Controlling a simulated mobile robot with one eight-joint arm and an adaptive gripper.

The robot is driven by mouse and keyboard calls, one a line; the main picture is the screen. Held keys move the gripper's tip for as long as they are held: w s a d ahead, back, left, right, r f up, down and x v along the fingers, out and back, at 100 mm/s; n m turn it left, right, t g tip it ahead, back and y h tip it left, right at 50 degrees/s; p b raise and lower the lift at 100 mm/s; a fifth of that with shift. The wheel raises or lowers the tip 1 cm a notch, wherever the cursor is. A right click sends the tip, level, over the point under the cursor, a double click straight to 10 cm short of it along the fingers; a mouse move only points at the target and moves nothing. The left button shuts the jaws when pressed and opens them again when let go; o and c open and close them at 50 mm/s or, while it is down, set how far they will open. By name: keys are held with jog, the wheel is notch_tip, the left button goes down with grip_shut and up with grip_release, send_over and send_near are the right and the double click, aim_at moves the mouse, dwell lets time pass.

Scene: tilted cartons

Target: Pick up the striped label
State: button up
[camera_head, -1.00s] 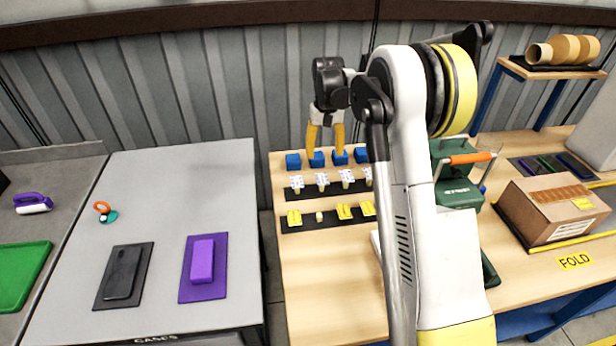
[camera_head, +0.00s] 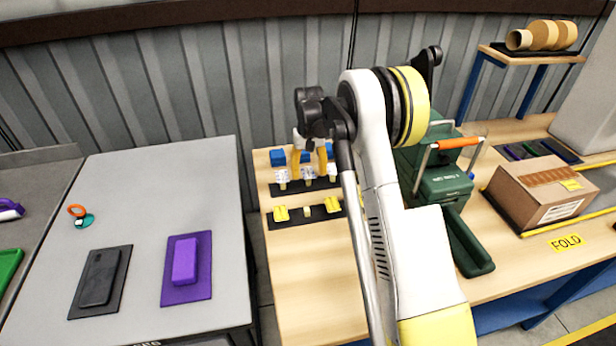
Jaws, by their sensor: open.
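No striped label can be told apart for certain at this size. Several small white patterned pieces (camera_head: 282,175) stand in a row on a black strip (camera_head: 272,190) on the wooden table. In front of them, yellow pieces (camera_head: 281,213) sit on a second black strip (camera_head: 294,222). Behind are blue blocks (camera_head: 278,157). My gripper (camera_head: 308,172) points down over the row of white pieces, its yellow-orange fingers apart. The fingertips overlap the white pieces in the picture; whether they touch is unclear. My arm hides the right part of the rows.
A green machine with an orange handle (camera_head: 459,143) stands right of my arm. A cardboard carton (camera_head: 545,190) with a yellow label sits further right. The grey table (camera_head: 150,200) at left holds a purple block (camera_head: 185,262) and a dark block (camera_head: 98,278). The wooden table's front is bare.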

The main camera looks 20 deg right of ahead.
jog(key=shift+f, duration=0.2)
dwell(0.5)
jog(key=c, duration=0.8)
